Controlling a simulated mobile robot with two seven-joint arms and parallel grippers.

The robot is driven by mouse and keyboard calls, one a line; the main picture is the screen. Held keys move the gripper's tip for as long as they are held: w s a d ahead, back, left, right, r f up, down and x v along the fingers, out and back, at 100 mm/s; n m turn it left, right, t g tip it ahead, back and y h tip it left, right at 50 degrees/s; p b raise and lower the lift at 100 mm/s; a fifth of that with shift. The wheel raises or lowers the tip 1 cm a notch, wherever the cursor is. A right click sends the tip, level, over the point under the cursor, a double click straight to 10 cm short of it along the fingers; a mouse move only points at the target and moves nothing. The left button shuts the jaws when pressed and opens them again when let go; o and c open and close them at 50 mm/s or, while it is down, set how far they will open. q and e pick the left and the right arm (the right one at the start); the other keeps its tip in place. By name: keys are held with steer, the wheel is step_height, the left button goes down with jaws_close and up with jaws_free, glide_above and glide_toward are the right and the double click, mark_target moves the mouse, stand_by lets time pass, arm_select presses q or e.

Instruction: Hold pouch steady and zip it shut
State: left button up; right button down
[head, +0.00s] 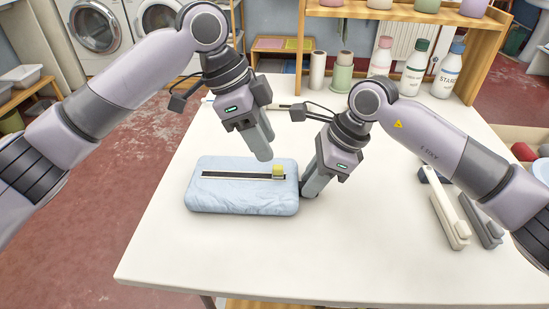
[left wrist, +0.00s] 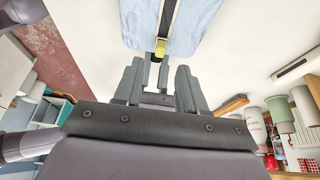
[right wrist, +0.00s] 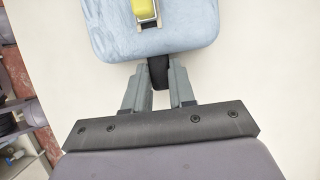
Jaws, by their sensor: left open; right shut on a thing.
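A light blue, padded pouch (head: 240,202) lies flat on the white table. A long dark zip slot (head: 235,176) with pale edges runs along its top. A yellow pull (head: 278,170) sits at the slot's right end; it also shows in the left wrist view (left wrist: 160,47) and the right wrist view (right wrist: 145,9). My left gripper (head: 263,157) is open and empty, just above and beside the pull. My right gripper (head: 306,193) is shut on a black tab (right wrist: 158,73) at the pouch's right end.
Two stapler-like tools, one cream (head: 449,217) and one grey (head: 482,221), lie at the table's right. Bottles (head: 413,70) and rolls stand at the back below a wooden shelf (head: 400,10). The table's front and left areas are clear.

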mark_target(277, 166)
arm_select(q)
steer(key=shift+x, duration=2.75)
jaws_close()
